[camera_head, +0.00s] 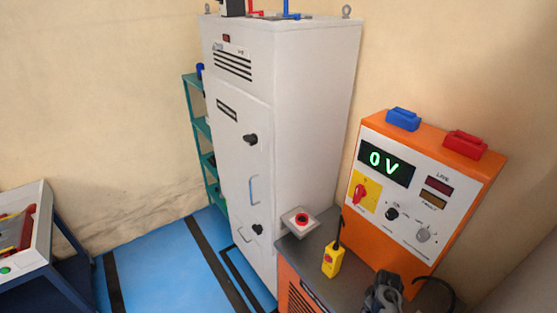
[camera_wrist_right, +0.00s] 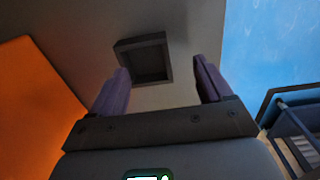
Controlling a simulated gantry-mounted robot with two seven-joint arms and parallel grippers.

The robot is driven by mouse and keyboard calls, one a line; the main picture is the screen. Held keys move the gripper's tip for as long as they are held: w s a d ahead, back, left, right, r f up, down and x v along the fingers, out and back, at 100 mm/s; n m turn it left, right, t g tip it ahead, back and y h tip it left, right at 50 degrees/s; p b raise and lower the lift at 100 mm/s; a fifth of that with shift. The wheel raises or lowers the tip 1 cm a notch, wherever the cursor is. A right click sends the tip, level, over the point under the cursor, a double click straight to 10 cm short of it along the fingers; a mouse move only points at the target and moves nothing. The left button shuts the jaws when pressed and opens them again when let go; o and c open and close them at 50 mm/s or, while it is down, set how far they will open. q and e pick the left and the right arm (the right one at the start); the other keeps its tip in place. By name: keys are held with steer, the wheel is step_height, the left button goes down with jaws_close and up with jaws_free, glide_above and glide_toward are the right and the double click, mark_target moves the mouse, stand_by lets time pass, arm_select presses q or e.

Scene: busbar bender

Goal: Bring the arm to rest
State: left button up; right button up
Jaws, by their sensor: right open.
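My right gripper (camera_wrist_right: 158,75) is open in the right wrist view, its two purple-grey fingers apart with nothing gripped between them. Beyond the fingers is a dark square frame (camera_wrist_right: 145,60) on a grey surface; I cannot tell whether it lies within reach of the fingertips. In the head view a dark grey part of my right arm shows at the bottom edge, in front of the orange console (camera_head: 402,258); the fingers cannot be made out there. My left gripper is not in view.
The console reads "0 V". A tall white cabinet (camera_head: 300,120) stands behind, with a teal shelf (camera_head: 202,128) beside it. Blue floor (camera_head: 160,262) lies open left.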

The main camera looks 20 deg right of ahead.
steer(key=s+a+r+t, duration=0.1)
steer(key=s+a+r, duration=0.45)
steer(key=a, duration=0.35)
steer(key=s+a+r+t, duration=0.1)
steer(key=s+a+r, duration=0.3)
steer(key=a+r, duration=0.4)
steer(key=s+a+r+t, duration=0.1)
steer(key=s+a+r, duration=0.45)
steer(key=a, duration=0.35)
step_height(320, 180, up, 14)
steer(key=a+p, duration=0.1)
steer(key=p, duration=1.2)
steer(key=shift+s+a+t, duration=0.15)
steer(key=shift+s+t, duration=0.1)
steer(key=shift+t, duration=0.05)
